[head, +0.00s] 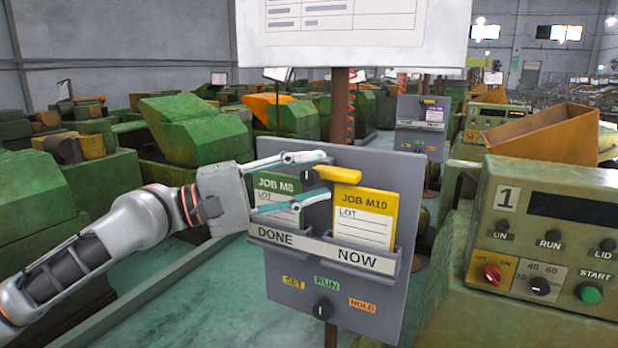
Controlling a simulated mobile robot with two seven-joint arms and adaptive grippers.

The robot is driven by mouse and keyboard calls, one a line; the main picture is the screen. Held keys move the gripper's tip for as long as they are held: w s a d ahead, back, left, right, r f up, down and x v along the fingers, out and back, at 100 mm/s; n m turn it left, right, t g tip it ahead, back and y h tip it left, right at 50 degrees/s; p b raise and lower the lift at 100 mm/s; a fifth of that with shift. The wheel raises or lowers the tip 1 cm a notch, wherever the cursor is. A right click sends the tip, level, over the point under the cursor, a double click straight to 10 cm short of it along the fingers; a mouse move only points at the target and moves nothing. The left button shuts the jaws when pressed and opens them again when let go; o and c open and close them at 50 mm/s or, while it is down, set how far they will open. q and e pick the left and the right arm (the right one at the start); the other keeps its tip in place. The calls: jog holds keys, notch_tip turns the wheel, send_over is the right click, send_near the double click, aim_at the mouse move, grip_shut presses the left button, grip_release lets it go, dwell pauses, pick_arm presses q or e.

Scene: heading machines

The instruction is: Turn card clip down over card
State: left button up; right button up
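A yellow card clip (338,175) sticks out sideways to the right from a small grey pivot at the top of a grey board (385,290). Whether a finger touches the clip I cannot tell. The green JOB M8 card (277,200) stands in the DONE pocket, partly hidden by the lower finger. My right gripper is out of view.
Below the pockets are SET, RUN and HOLD labels and a black knob (323,309). A white sheet (350,30) hangs above the board. A green machine panel (548,235) with knobs and buttons stands close on the right. Green machines fill the left.

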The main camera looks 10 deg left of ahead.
pick_arm(q)
jog(key=shift+s+a+f, duration=0.15)
jog(key=shift+a+f, duration=0.05)
jog(key=shift+a, duration=0.25)
jog(key=v, duration=1.1)
jog(key=shift+r, duration=0.1)
